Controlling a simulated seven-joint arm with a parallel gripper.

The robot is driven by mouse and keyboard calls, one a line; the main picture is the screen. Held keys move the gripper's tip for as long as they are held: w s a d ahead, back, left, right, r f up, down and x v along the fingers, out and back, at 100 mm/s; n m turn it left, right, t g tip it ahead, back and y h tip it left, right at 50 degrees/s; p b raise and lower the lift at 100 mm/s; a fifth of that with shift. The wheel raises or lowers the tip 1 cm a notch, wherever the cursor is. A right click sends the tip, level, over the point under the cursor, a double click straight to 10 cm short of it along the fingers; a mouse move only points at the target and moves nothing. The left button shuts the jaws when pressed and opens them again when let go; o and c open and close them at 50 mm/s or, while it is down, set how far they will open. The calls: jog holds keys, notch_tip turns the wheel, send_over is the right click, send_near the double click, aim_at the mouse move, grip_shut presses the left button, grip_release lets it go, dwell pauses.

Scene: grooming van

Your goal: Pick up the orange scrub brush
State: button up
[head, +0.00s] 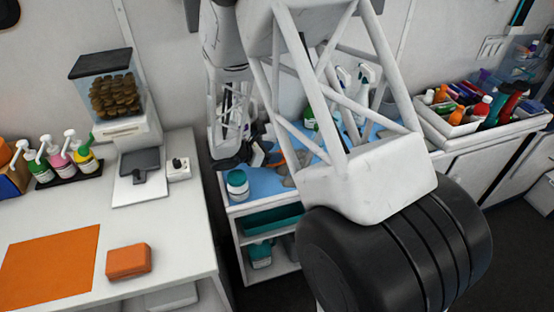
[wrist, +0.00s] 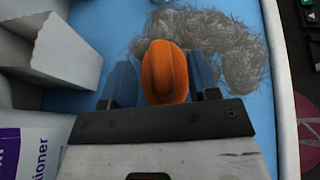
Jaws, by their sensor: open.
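In the wrist view the orange scrub brush (wrist: 165,72) is a rounded orange shape with a lengthwise groove, beside a grey hair clump (wrist: 235,50) on a blue surface. My gripper (wrist: 164,80) is open, with one blue finger on each side of the brush; small gaps seem to show, and I cannot tell whether either finger touches it. In the head view my gripper (head: 258,156) is low over the blue-topped cart (head: 262,184), partly hidden. A bit of orange shows beside it, mostly blocked by my arm.
A white-and-teal jar (head: 237,184) stands at the cart's front left. In the wrist view a white container (wrist: 50,45) and a purple-and-white conditioner pack (wrist: 20,150) are at left. An orange block (head: 128,261) lies on the left counter (head: 180,240). A crowded bin (head: 450,125) stands right.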

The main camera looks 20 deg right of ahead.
jog(key=shift+w+d+f, duration=0.1)
jog(key=shift+d+f, duration=0.15)
jog(key=shift+d, duration=0.4)
grip_shut()
jog(key=shift+r, duration=0.2)
dwell(0.3)
jog(key=shift+r, duration=0.95)
jog(key=shift+s+r, duration=0.45)
jog(key=shift+r, duration=0.25)
jog(key=s+a+r, duration=0.1)
jog(key=s, duration=1.4)
jog(key=shift+a+r, duration=0.15)
